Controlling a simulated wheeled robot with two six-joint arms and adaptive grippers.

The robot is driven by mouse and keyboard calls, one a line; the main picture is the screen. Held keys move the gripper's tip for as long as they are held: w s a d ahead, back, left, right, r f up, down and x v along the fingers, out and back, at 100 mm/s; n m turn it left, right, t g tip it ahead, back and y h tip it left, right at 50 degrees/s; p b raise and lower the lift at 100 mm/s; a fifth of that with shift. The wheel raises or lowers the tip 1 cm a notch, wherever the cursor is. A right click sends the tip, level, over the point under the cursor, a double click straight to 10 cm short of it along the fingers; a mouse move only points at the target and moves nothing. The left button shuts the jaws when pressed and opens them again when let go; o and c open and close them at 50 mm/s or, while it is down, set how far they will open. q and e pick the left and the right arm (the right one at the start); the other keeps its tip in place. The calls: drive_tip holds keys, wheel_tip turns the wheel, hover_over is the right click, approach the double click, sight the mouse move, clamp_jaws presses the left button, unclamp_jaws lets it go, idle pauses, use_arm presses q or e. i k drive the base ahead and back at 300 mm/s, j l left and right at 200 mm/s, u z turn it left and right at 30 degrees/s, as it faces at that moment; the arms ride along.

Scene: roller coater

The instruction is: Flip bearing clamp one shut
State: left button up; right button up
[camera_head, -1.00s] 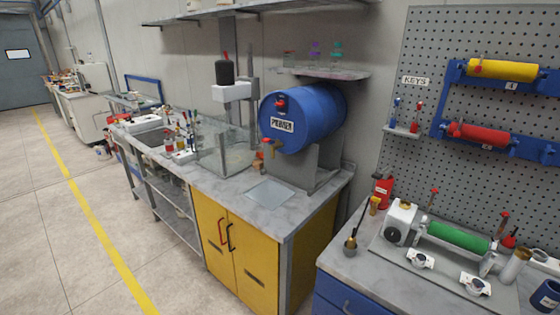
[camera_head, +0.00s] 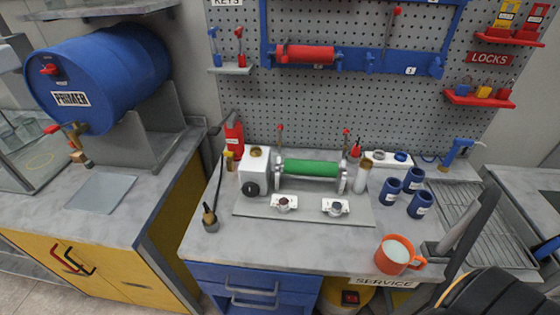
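A green roller (camera_head: 310,168) lies level between two metal bearing supports on a coater with a white housing (camera_head: 255,172), on the service bench. Two upright levers with red tips stand behind the roller, a left one (camera_head: 280,140) near its left end and a right one (camera_head: 346,143) near its right end. They look like the clamp handles; which is clamp one is not readable, nor whether either clamp is open. Two small white-based fittings, left (camera_head: 284,204) and right (camera_head: 335,207), sit on the grey base plate (camera_head: 260,210) in front.
An orange mug (camera_head: 397,254) and several blue cups (camera_head: 420,205) stand on the bench's right. A dark-tipped tool (camera_head: 210,216) stands at its left. A red roller (camera_head: 305,54) hangs on the pegboard. The bench front (camera_head: 280,245) is clear.

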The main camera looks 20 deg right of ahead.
sight(345, 144)
drive_tip(key=k+l+u, duration=0.1)
drive_tip(key=k, duration=0.6)
drive_tip(key=k+l+u, duration=0.1)
drive_tip(key=k, duration=0.6)
drive_tip(key=l, duration=0.1)
